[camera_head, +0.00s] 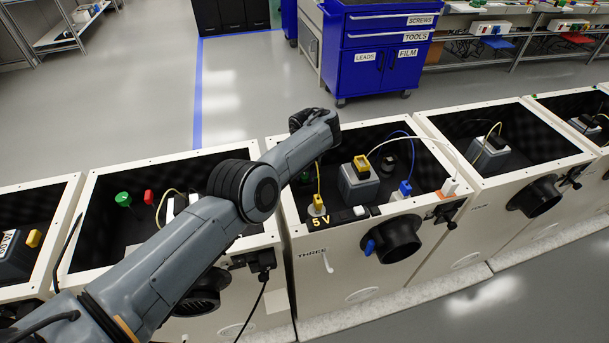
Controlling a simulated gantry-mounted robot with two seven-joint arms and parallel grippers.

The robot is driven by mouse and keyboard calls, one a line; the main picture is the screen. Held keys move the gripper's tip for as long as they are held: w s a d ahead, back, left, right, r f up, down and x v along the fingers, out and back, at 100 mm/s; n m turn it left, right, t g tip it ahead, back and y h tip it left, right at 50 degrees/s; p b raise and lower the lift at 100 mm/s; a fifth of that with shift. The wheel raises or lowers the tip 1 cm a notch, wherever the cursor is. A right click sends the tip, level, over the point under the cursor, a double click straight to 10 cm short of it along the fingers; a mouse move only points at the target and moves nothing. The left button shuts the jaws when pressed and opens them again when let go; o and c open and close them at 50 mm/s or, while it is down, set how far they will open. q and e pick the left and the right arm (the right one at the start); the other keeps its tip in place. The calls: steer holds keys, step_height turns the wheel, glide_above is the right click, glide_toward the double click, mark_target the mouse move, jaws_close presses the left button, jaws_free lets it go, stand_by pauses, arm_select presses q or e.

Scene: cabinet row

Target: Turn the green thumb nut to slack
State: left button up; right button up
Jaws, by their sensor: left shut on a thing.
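My left arm reaches from the lower left across the second cabinet to the open-topped cabinet marked THREE (312,253). Its wrist is over that cabinet's back left part, and my left gripper (304,178) points down inside, mostly hidden by my arm. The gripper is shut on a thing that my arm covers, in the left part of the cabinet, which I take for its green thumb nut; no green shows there. Another green thumb nut (123,198) stands in plain view in the cabinet to the left, apart from my gripper. My right gripper is not in view.
Cabinet THREE also holds a grey box with a yellow block (358,183), a yellow plug (317,206), a blue plug (404,188) and looping cables. A black round port (391,240) sticks out in front. A blue tool cart (375,50) stands behind; the floor between is clear.

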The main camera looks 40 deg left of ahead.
mark_target(305, 176)
arm_select(q)
steer(key=shift+s+f+n, duration=0.1)
steer(key=shift+f+n, duration=0.1)
steer(key=shift+n, duration=0.3)
steer(key=o, duration=1.1)
steer(key=shift+r, duration=0.1)
steer(key=shift+c, duration=0.2)
steer(key=shift+r, duration=0.15)
steer(key=shift+r, duration=0.25)
step_height(305, 176, up, 10)
steer(key=p, duration=0.4)
steer(key=shift+p, duration=0.4)
